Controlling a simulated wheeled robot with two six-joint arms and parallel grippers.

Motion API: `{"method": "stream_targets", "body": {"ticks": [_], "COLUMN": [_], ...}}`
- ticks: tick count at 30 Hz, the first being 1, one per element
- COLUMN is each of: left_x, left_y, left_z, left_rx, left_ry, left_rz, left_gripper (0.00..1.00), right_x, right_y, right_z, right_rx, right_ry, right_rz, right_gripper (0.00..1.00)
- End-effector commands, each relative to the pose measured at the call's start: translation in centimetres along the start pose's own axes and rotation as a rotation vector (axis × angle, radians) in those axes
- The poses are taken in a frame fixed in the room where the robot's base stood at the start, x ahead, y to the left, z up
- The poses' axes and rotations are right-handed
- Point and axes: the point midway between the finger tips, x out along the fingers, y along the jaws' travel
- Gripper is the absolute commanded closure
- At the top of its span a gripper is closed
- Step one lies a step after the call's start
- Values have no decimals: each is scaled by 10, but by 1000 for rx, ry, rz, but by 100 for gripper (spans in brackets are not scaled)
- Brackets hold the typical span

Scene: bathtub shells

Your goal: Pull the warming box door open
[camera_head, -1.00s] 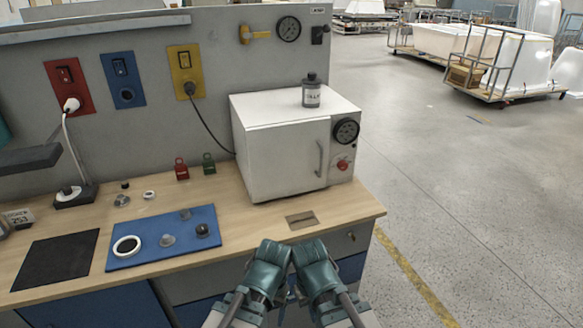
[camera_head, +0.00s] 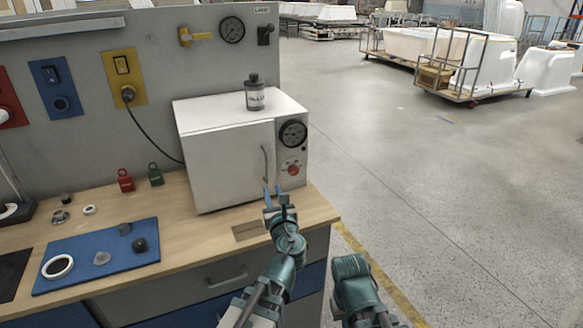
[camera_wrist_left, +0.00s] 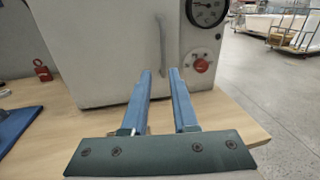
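The white warming box (camera_head: 228,158) stands on the wooden bench, its door shut. The vertical door handle (camera_head: 265,164) is on the right side of the door, beside a dial and a red knob. My left gripper (camera_head: 273,190) is in front of the lower end of the handle. In the left wrist view its two blue fingers (camera_wrist_left: 160,80) are apart with nothing between them, and the handle (camera_wrist_left: 161,45) is ahead of them. My right gripper (camera_head: 350,268) is low in the head view, pointing away; its fingers are hidden.
A labelled bottle (camera_head: 255,95) stands on top of the box. Red (camera_head: 125,180) and green (camera_head: 155,174) padlocks stand left of it. A blue mat (camera_head: 98,258) with small parts lies on the bench. The floor to the right is open.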

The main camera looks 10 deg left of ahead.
Motion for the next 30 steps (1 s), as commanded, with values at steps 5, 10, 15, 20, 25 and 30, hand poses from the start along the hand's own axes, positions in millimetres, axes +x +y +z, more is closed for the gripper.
{"method": "stream_targets", "body": {"ticks": [5, 10, 15, 20, 25, 30], "left_x": [1, 16, 49, 82, 112, 130], "left_y": [-2, -3, -4, -4, -4, -4], "left_z": [3, 3, 3, 3, 4, 4], "left_rx": [48, 45, 43, 42, 42, 41], "left_ry": [-14, -13, -12, -12, -12, -12], "left_rz": [-14, -11, -9, -10, -10, -11], "left_gripper": [73, 73, 73, 73, 73, 73], "right_x": [0, 0, 0, 0, 0, 0], "right_y": [0, 0, 0, 0, 0, 0], "right_z": [0, 0, 0, 0, 0, 0], "right_rx": [0, 0, 0, 0, 0, 0], "right_ry": [0, 0, 0, 0, 0, 0], "right_rz": [0, 0, 0, 0, 0, 0], "right_gripper": [100, 100, 100, 100, 100, 100]}}
